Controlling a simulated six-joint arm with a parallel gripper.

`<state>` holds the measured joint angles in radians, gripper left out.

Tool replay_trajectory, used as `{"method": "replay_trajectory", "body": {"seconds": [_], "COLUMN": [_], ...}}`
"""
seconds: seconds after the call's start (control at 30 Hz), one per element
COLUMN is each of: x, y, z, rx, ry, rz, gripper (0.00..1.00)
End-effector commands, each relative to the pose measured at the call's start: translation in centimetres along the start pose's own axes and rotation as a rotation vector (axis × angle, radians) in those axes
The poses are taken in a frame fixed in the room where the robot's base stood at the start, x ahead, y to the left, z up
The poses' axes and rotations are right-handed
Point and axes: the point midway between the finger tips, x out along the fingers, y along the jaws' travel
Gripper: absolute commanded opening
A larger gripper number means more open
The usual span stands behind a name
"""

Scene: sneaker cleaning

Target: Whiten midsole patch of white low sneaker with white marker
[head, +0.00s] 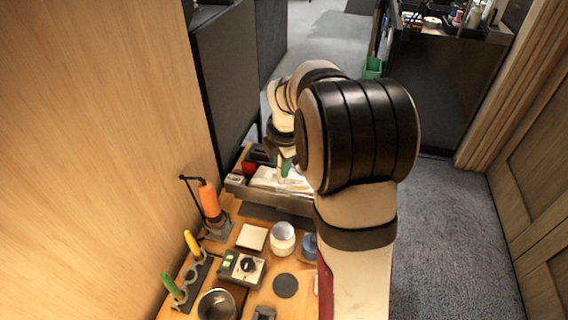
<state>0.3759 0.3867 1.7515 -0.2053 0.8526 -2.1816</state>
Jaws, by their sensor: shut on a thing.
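My gripper (282,146) is at the far end of the desk, pointing down and partly hidden behind my own arm. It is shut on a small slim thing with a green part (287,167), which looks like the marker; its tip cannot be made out. Just below and beside it, a white shape that looks like the sneaker (265,179) lies in a grey tray (273,201). My arm hides the tray's right side. I cannot tell whether the held thing touches the sneaker, and the midsole patch is not discernible.
Nearer on the desk stand an orange tool on a stand (209,199), a white square pad (251,237), a white cup (283,238), a blue container (309,246), a dial box (246,267) and a rack with green and yellow handles (192,281). A wooden wall borders the left.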

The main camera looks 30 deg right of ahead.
Motion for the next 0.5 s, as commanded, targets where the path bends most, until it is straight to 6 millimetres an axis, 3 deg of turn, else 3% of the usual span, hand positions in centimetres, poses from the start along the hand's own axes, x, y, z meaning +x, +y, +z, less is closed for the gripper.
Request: {"method": "replay_trajectory", "body": {"seconds": [0.3,0.5], "x": [-0.3,-0.2], "y": [-1.3,-0.8], "z": [1.5,0.8], "rx": [0.001,-0.002], "ry": [-0.001,0.000], "rz": [0.001,0.000], "gripper": [0.00,0.00]}}
